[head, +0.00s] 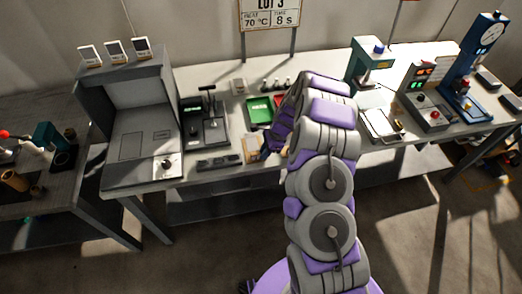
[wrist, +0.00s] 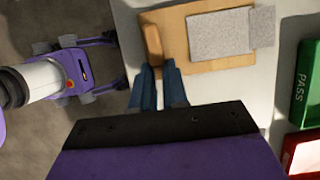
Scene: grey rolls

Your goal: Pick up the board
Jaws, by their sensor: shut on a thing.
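The board is a tan wooden plate (wrist: 195,62) with grey sheet-like patches on it, lying on the pale bench top in the wrist view. A brown wooden bar (wrist: 153,42) stands along its left side. My gripper (wrist: 158,72) has its blue fingers at the near end of this bar, shut on it. The exact contact is partly hidden between the fingers. In the head view the board (head: 251,148) shows small at the bench's front, left of my arm, which hides part of the area.
A green PASS tray (wrist: 306,85) and a red tray (wrist: 300,152) lie right of the board. In the head view a black press device (head: 204,122) and a keyboard-like strip (head: 219,162) stand to the left. The bench's front edge is close to the board.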

